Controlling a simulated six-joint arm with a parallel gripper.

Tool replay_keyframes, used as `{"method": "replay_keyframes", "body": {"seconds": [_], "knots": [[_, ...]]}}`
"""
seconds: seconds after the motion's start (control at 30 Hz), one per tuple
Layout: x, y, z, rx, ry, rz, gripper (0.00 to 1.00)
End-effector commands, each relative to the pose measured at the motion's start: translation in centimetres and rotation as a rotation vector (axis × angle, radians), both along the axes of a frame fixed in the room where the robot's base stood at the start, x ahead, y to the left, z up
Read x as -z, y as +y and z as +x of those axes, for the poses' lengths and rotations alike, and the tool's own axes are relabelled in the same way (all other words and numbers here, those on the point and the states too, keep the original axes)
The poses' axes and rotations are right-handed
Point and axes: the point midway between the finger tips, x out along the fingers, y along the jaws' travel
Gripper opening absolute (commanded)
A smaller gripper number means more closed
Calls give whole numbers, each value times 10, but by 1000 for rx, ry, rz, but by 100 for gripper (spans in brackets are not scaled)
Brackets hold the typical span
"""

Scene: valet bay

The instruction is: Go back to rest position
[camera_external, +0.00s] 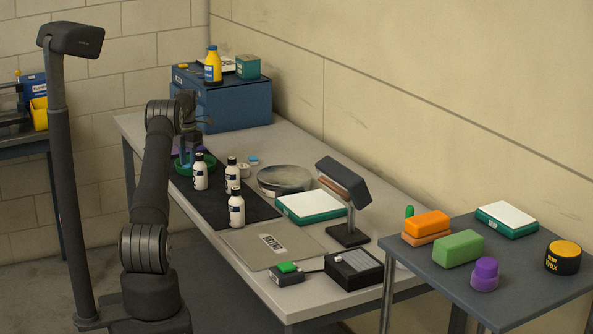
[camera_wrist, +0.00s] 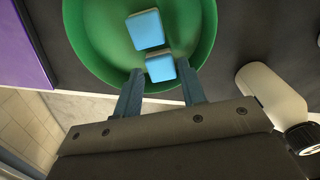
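My gripper (camera_wrist: 160,74) is above a green bowl (camera_wrist: 88,28) in the wrist view, with its two fingers apart. Two light blue blocks lie in the bowl: the upper block (camera_wrist: 145,30) is beyond the fingertips, and the lower block (camera_wrist: 160,68) is between them, with a small gap visible on either side. In the external view my gripper (camera_external: 187,150) is low over the green bowl (camera_external: 208,168) at the far left of the bench, with my arm reaching forward. My arm and gripper partly hide the bowl there.
White bottles (camera_external: 237,210) stand on a dark mat (camera_external: 205,205) close to the bowl; one bottle (camera_wrist: 272,95) is right of my gripper in the wrist view. A blue cabinet (camera_external: 235,105) stands behind. A lamp (camera_external: 345,185) and a grey side table (camera_external: 520,265) are to the right.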

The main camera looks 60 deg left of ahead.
Motion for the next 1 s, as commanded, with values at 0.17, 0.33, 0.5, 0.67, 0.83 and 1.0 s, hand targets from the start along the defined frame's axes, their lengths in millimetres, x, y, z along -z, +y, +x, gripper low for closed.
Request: {"method": "replay_keyframes", "body": {"seconds": [0.17, 0.33, 0.5, 0.67, 0.83, 1.0], "knots": [[-20, 0, 0, 0, 0, 0, 37], [-26, 0, 0, 0, 0, 0, 37], [-27, 0, 0, 0, 1, -1, 37], [-25, 0, 0, 0, 1, -1, 37], [-10, -1, 0, 0, 2, -3, 37], [14, 0, 0, 0, 1, -1, 37]]}}
